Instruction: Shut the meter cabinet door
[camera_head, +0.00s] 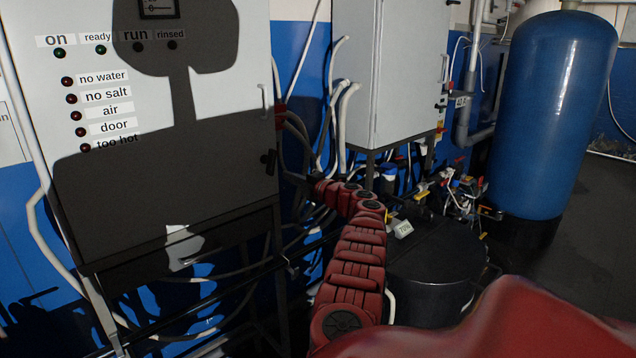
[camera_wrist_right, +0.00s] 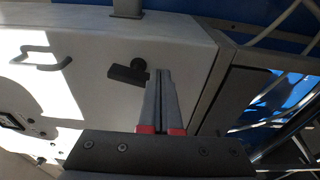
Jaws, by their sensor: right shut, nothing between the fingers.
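The meter cabinet (camera_head: 215,90) is the pale box at the left in the head view, with a meter, indicator lamps and labels on its door. The door looks flush with the box, though any small gap is too fine to tell. A black latch (camera_head: 268,162) sits near its right edge, below a pale handle (camera_head: 265,100). My right gripper (camera_head: 284,178) is at that edge, small and dark in the head view. In the right wrist view its fingers (camera_wrist_right: 160,76) are shut and empty, right beside the black latch (camera_wrist_right: 131,74) and over the door face. My left gripper is out of view.
A second grey cabinet (camera_head: 400,70) stands to the right with hoses beside it. A black tank (camera_head: 435,265) and a tall blue tank (camera_head: 552,110) stand farther right. A dark metal stand (camera_head: 235,225) is under the meter cabinet. My shadow darkens much of the door.

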